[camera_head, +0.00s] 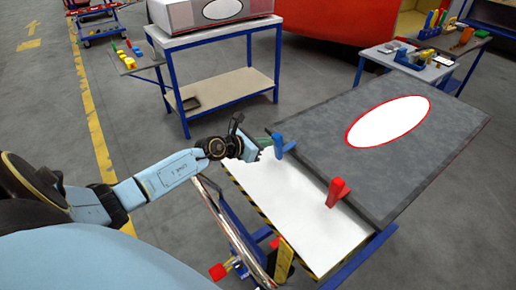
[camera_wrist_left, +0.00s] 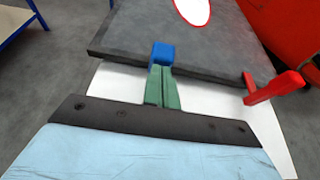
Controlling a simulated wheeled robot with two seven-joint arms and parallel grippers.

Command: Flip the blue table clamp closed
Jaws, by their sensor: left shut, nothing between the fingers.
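The blue table clamp (camera_head: 279,146) sits at the near left edge of the dark grey panel on the white-topped table. In the left wrist view the blue clamp (camera_wrist_left: 162,56) shows just beyond my fingertips. My left gripper (camera_head: 268,141) comes in from the left and is shut. Its green fingers (camera_wrist_left: 163,88) lie together with nothing between them, their tips at or very near the clamp; I cannot tell whether they touch. The fingers hide the clamp's lower part in the wrist view. My right gripper is not in view.
A red clamp (camera_head: 337,192) stands on the same panel edge, to the right. The grey panel (camera_head: 420,160) with a red-rimmed white oval fills the table's far side. A blue-framed workbench (camera_head: 225,88) stands behind left. Bare white tabletop (camera_head: 290,215) lies in front.

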